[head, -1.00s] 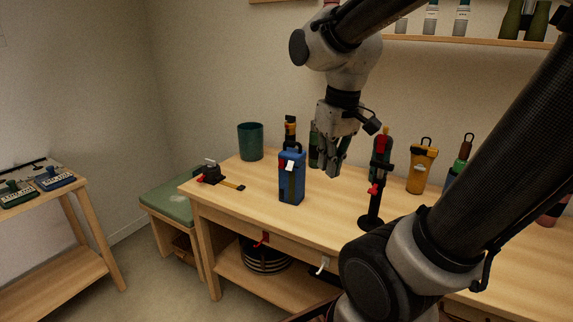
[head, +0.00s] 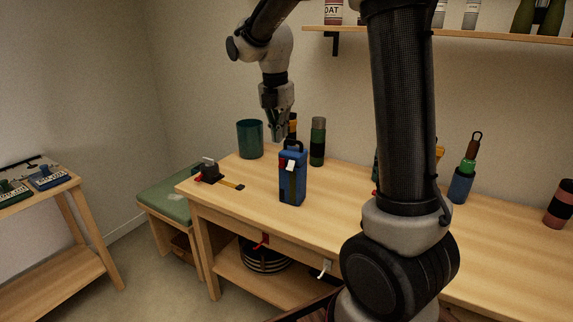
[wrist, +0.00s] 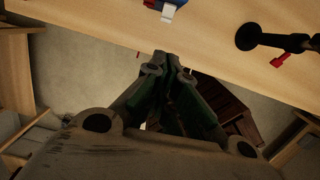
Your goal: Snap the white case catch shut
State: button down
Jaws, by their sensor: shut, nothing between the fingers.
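A blue case (head: 293,185) with a dark handle stands upright on the wooden table. Its white catch (head: 291,165) is near the top of the front face, beside a small red part (head: 283,162). The white catch (wrist: 168,13) also shows at the top edge of the wrist view, where it appears to stick out from the case. My gripper (head: 277,138) is shut and empty. In the head view it appears just above and left of the case's handle, apart from the catch. In the wrist view the closed fingertips (wrist: 166,60) point toward the case.
A green bin (head: 250,139) and bottles (head: 318,142) stand behind the case. A dark block with a yellow strip (head: 209,172) lies at the table's left end. A black stand with a red part (wrist: 262,38) is to the right in the wrist view. The table front is clear.

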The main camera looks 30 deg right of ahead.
jog(key=shift+f, duration=0.1)
dwell(0.3)
send_near(291, 166)
jog(key=s+a+f, duration=0.3)
jog(key=a+f, duration=0.1)
jog(key=f, duration=0.1)
jog(key=shift+w+d+f, duration=0.45)
jog(key=shift+d+f, duration=0.15)
jog(key=shift+f, duration=0.1)
jog(key=shift+w+d+f, duration=0.5)
jog(key=shift+d+f, duration=0.1)
jog(key=shift+f, duration=0.05)
